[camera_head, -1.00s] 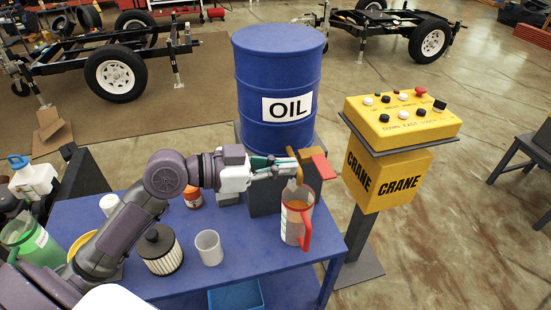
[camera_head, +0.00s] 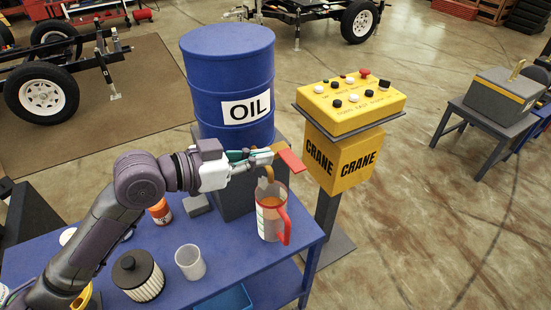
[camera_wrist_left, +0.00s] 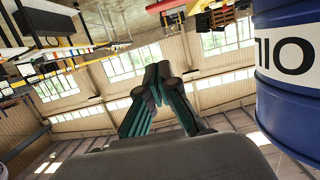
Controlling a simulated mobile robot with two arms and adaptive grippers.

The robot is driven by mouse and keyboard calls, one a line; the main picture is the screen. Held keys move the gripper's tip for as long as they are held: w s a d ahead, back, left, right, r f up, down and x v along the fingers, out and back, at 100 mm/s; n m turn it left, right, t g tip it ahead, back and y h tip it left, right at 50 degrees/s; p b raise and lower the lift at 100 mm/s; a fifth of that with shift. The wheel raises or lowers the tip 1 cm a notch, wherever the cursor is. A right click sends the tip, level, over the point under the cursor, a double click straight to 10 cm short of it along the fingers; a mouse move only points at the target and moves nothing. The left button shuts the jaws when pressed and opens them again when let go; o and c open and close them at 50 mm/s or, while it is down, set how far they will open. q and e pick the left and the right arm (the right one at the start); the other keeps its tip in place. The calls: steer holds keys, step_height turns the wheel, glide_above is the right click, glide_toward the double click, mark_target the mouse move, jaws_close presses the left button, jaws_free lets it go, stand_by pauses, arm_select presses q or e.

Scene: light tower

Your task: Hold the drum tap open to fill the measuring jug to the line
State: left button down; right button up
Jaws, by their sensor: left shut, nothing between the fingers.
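The blue oil drum (camera_head: 228,75) stands at the back of the blue table and also shows at the right of the left wrist view (camera_wrist_left: 295,85). Its tap has a red lever (camera_head: 290,161) and a brownish spout (camera_head: 269,174) above the measuring jug. The clear jug (camera_head: 268,217) with a red handle stands upright below the tap, with brown-orange liquid inside. I cannot make out its fill line. My left gripper (camera_head: 266,156) is shut and empty, its tips beside the tap lever. Whether they touch it is unclear. The shut fingers also show in the left wrist view (camera_wrist_left: 160,72). My right gripper is out of view.
The blue table (camera_head: 215,265) also holds a white cup (camera_head: 190,262), a black-topped filter (camera_head: 138,275) and an orange-red bottle (camera_head: 160,211). A yellow crane control box (camera_head: 350,104) stands on a post right of the table. Open floor lies farther right.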

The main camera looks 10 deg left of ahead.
arm_select(q)
steer(key=p, duration=0.3)
glide_above(297, 172)
steer(key=shift+f, duration=0.85)
step_height(297, 172, down, 3)
steer(key=shift+w+d+r, duration=0.1)
steer(key=shift+f, duration=0.85)
